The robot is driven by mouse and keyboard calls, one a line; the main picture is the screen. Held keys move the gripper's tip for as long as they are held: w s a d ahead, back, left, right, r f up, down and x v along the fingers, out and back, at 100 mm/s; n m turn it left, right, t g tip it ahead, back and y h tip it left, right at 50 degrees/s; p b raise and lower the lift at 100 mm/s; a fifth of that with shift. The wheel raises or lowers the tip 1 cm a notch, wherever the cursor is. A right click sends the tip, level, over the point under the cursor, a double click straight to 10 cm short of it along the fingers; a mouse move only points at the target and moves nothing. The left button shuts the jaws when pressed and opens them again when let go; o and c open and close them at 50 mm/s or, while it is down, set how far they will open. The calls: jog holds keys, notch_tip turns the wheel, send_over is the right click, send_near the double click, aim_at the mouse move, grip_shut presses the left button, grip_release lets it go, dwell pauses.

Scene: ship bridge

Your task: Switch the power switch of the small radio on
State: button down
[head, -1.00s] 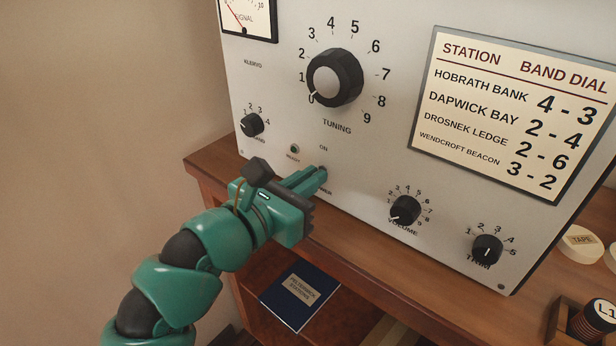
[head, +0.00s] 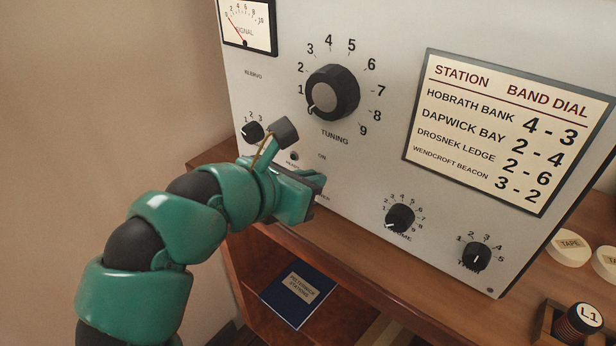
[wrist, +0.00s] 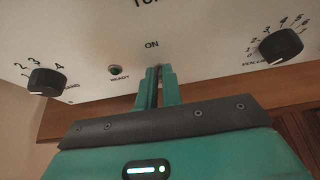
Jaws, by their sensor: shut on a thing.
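The radio (head: 290,70) is a pale grey panel with dials, standing on a wooden desk. Its power switch sits below the "ON" label (wrist: 152,44), and my gripper's fingers hide most of it. My gripper (head: 318,182) is at the panel's lower left, and its narrow green fingers are shut on the switch (wrist: 158,69). The fingers also show in the wrist view (wrist: 158,84), pointing at the panel just under "ON". I cannot tell the lever's position. The small ready lamp (wrist: 115,70) left of the switch looks dark green.
The band knob (head: 252,132) is left of my gripper, the tuning knob (head: 333,92) above, and the volume knob (head: 400,217) to the right. A blue booklet (head: 298,294) lies on the shelf below.

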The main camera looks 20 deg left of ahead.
jog(key=c, duration=1.6)
grip_release()
jog(key=shift+o, duration=0.2)
jog(key=shift+f, duration=0.1)
